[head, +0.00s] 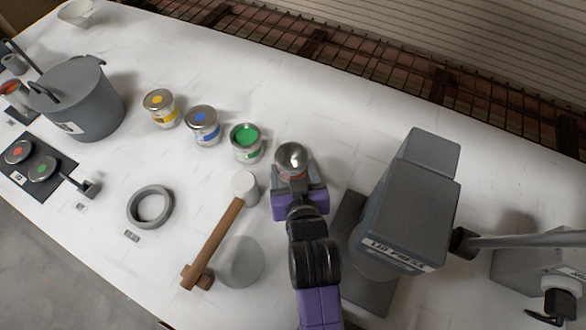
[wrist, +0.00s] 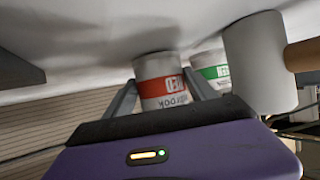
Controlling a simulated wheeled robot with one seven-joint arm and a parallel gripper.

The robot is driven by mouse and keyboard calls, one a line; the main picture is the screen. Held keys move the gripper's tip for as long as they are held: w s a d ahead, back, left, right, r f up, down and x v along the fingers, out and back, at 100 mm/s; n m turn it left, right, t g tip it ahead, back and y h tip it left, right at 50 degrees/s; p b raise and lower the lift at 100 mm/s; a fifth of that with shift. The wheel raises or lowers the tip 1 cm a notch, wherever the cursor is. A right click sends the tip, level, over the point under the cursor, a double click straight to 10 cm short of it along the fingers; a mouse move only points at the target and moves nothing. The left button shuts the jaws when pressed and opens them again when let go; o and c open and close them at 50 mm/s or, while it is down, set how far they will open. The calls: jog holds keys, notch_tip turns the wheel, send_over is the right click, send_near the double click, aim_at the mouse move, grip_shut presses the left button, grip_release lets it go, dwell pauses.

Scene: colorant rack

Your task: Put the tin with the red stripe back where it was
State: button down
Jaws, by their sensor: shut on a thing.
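The tin with the red stripe (wrist: 162,84) is between the fingers of my gripper (head: 296,182). In the head view its bright silver top (head: 291,157) shows beyond my gripper, at the right end of a row of tins. In the wrist view its red band and upside-down lettering show. I cannot tell whether its base touches the table. To its left are the green tin (head: 246,142), the blue tin (head: 202,125) and the yellow tin (head: 160,108). The green tin also shows beside it in the wrist view (wrist: 211,72).
A mallet (head: 216,239) lies just left of my gripper, its pale head close by. A lid press (head: 412,205) stands to the right. A flat grey disc (head: 240,262), a grey ring (head: 150,207) and a grey bucket (head: 82,98) are leftward. The table behind the tins is clear.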

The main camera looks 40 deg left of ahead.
aim_at(294, 177)
jog(key=shift+f, duration=0.15)
jog(key=shift+f, duration=0.15)
jog(key=shift+c, duration=1.4)
grip_release()
jog(key=shift+r, duration=0.3)
jog(key=b+v, duration=0.1)
jog(key=v, duration=0.6)
jog(key=shift+s+d, duration=0.15)
jog(key=shift+d, duration=0.05)
